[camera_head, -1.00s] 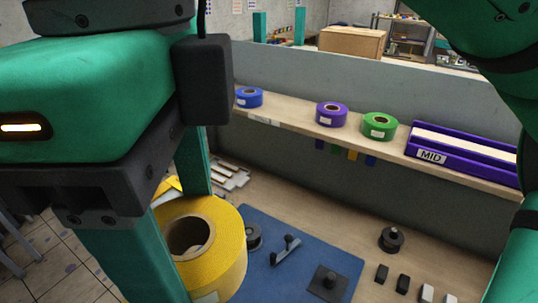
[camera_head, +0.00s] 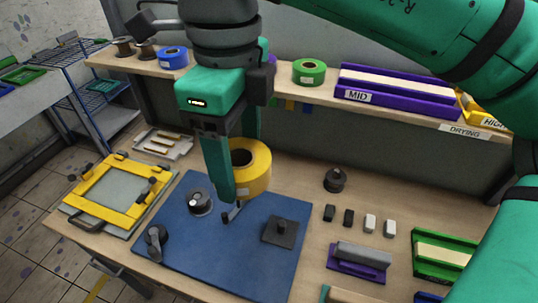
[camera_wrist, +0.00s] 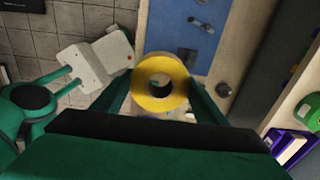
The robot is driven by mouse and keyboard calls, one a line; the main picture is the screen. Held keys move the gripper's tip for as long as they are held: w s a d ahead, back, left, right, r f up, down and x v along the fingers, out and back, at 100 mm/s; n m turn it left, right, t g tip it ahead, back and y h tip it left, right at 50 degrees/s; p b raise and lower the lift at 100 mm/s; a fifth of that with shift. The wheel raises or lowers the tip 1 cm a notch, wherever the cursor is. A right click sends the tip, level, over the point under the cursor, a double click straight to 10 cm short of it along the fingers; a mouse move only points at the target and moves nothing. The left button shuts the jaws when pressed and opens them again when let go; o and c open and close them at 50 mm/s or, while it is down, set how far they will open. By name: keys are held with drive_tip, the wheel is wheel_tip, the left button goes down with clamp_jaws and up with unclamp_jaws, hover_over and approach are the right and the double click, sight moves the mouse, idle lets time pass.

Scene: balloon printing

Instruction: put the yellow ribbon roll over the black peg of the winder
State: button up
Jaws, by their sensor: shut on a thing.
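The yellow ribbon roll (camera_head: 261,178) is held between the two green fingers of my gripper (camera_head: 243,168), above the back edge of the blue mat. Its brown core and open hole face up. In the wrist view the roll (camera_wrist: 145,72) sits between the fingers, its hole facing the camera. A small dark crank-like piece (camera_head: 232,212) lies just below the near fingertip.
The blue mat (camera_head: 190,250) also bears a round dark dial (camera_head: 200,201) and a dark lever piece (camera_head: 155,242). A yellow frame (camera_head: 118,190) lies left. A black spool (camera_head: 335,179) and small blocks (camera_head: 348,217) stand right. A shelf with rolls (camera_head: 309,71) runs behind.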

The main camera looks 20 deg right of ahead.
drive_tip(key=w+d+f+m, duration=0.1)
drive_tip(key=w+d+f, duration=0.2)
drive_tip(key=f, duration=0.3)
drive_tip(key=w+d+f+m, duration=0.1)
drive_tip(key=w+d+f, duration=0.15)
drive_tip(key=f, duration=0.25)
drive_tip(key=m, duration=0.2)
hover_over(281, 222)
wheel_tip(281, 222, down, 14)
drive_tip(key=shift+f, duration=6)
drive_tip(key=shift+f, duration=0.1)
drive_tip(key=o, duration=1.3)
wheel_tip(281, 222, up, 11)
drive_tip(key=shift+f, duration=0.1)
